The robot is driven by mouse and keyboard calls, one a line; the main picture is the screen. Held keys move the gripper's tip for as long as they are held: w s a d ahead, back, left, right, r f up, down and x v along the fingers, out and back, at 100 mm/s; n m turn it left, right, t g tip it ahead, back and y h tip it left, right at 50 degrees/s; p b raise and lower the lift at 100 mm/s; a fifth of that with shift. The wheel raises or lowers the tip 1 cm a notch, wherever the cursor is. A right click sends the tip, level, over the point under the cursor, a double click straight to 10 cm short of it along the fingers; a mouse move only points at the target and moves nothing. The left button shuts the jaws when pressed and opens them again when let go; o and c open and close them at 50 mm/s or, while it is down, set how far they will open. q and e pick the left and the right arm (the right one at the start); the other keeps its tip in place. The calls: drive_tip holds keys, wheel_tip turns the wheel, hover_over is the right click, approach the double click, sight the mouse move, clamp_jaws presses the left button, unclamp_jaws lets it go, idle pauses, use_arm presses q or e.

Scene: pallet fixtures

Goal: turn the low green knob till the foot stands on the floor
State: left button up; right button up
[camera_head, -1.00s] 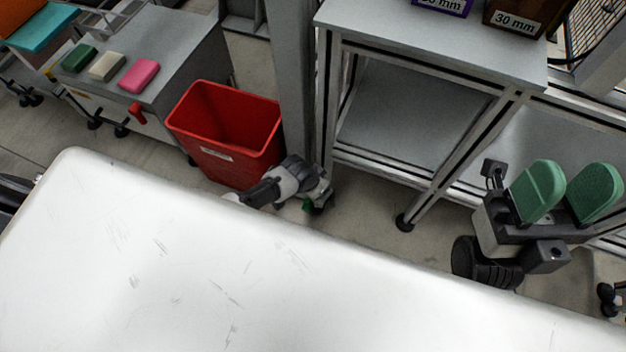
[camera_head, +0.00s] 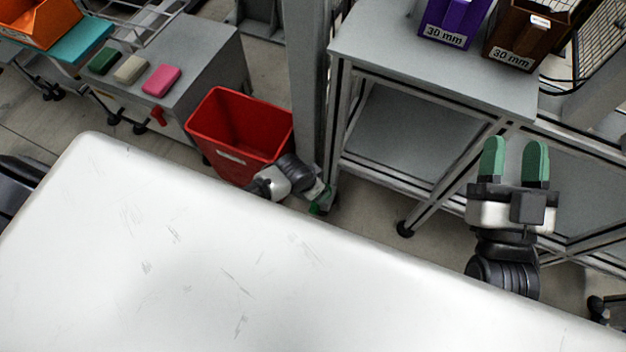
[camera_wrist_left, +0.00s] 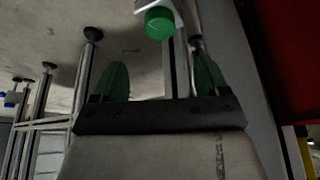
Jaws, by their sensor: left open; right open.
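The green knob (camera_wrist_left: 159,23) shows at the top of the left wrist view, a round cap on a pale fitting. It lies beyond my left gripper (camera_wrist_left: 161,75), whose two green fingers are open and apart, with the knob outside them. In the head view my left gripper (camera_head: 320,203) is low beside the table's near left leg, mostly hidden by its wrist; the knob cannot be told there. A dark foot (camera_wrist_left: 92,33) ends one leg in the wrist view; which foot the knob moves is unclear. My right gripper (camera_head: 514,155) is open and empty before the table.
The grey table (camera_head: 400,50) carries a purple bin (camera_head: 446,22) and a brown bin (camera_head: 515,45). A red bin (camera_head: 225,150) stands close to my left wrist. One table foot (camera_head: 405,229) shows on the floor. A bench (camera_head: 205,60) at left holds three coloured blocks.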

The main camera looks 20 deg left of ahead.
use_arm(q)
drive_tip(key=shift+s+r, duration=0.1)
drive_tip(key=shift+r, duration=0.2)
use_arm(e)
drive_tip(key=shift+w+f+g+h, duration=0.2)
drive_tip(key=shift+f+g+h, duration=0.2)
drive_tip(key=shift+f, duration=0.15)
